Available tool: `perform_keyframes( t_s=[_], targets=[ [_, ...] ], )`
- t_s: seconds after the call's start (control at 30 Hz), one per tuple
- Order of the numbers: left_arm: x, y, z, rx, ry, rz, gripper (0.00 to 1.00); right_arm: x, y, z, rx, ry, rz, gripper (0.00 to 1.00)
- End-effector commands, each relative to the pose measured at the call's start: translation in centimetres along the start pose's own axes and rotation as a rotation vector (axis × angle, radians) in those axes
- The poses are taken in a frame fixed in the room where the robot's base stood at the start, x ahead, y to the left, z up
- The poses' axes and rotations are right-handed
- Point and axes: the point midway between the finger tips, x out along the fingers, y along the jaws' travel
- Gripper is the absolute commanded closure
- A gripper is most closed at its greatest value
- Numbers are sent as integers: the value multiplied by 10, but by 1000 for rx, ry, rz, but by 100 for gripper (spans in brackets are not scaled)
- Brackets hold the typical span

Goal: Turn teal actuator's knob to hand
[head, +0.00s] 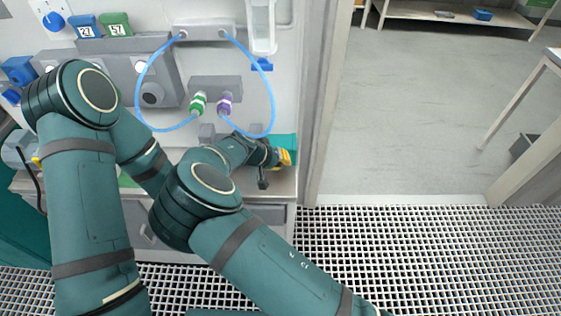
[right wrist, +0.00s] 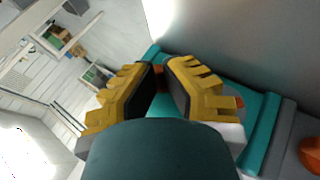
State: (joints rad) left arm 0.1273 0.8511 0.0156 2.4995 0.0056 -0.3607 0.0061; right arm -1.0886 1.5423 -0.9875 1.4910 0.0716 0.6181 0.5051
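A teal body, which looks like the teal actuator (head: 285,141), shows at the right end of the bench, partly behind my right gripper (head: 284,157). In the right wrist view the teal body (right wrist: 262,112) lies behind and to the right of the yellow fingers.
Two blue tubes (head: 272,95) loop from a grey block to green (head: 197,104) and purple (head: 225,104) connectors left of the gripper. A grey housing (head: 150,85) stands farther left. A wall edge (head: 318,100) rises at the right, with open floor beyond.

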Motion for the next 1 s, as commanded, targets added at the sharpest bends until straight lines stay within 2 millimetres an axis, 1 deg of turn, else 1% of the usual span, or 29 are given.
perform_keyframes(
  t_s=[0.03, 0.07, 0.1, 0.17, 0.47, 0.57, 0.8, 0.9, 1.0],
  targets=[
    [0, 0, 0, 0, 0, 0, 58, 4, 1, 3, 0, -8, 4, 69],
    [0, 0, 0, 0, 0, 0, 58, 4, 1, 3, 0, -8, 4, 59],
    [0, 0, 0, 0, 0, 0, 58, 4, 1, 3, 0, -9, 4, 45],
    [0, 0, 0, 0, 0, 0, 58, 3, 1, 3, 0, -8, 3, 24],
    [0, 0, 0, 0, 1, 0, 58, 1, 0, 1, 0, -3, 1, 24],
    [0, 0, 0, 0, 1, 0, 58, -6, 0, 0, 0, -2, 0, 24],
    [0, 0, 0, 0, 1, 0, 58, -43, 0, 0, 0, -1, -2, 24],
    [0, 0, 0, 0, 1, 0, 58, -57, 0, 1, 0, -3, 0, 24],
    [0, 0, 0, 0, 1, 0, 58, -67, 0, 1, 1, -4, 1, 24]
  ],
)
